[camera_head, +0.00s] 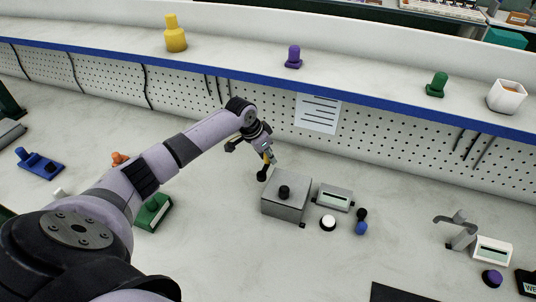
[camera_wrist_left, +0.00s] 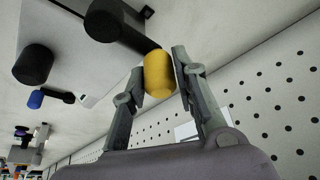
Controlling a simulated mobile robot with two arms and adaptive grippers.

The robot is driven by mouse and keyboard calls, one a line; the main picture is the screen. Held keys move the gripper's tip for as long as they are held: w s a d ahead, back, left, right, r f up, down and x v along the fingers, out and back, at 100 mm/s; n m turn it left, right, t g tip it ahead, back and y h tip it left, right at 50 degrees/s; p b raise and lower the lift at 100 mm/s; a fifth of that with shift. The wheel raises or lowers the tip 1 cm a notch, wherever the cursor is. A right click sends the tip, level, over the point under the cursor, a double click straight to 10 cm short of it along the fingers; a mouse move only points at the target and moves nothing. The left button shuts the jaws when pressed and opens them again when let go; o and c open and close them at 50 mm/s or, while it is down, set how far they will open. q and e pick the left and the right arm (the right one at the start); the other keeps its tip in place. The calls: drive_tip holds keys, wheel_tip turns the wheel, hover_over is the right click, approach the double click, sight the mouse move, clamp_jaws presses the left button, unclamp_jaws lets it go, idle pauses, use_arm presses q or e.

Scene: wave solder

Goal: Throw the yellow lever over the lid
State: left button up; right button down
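The grey metal box (camera_head: 286,207) stands on the bench right of the centre, with its lid on top and a black knob (camera_head: 284,192) on the lid. The lid knob also shows in the left wrist view (camera_wrist_left: 34,64). The yellow lever grip (camera_wrist_left: 159,76) lies between the fingertips of my left gripper (camera_wrist_left: 161,72), with both fingers against its sides. A black lever part (camera_wrist_left: 118,25) runs from the yellow grip. In the head view my left gripper (camera_head: 267,153) is behind the box's left corner, partly hiding the lever (camera_head: 262,174). My right gripper is out of view.
A grey display unit (camera_head: 334,197), a white button (camera_head: 328,223) and a blue-and-black knob (camera_head: 361,222) are right of the box. A perforated back panel (camera_head: 400,138) and a blue-edged shelf (camera_head: 250,80) stand behind.

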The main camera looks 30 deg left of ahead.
use_arm(q)
clamp_jaws()
idle(0.6)
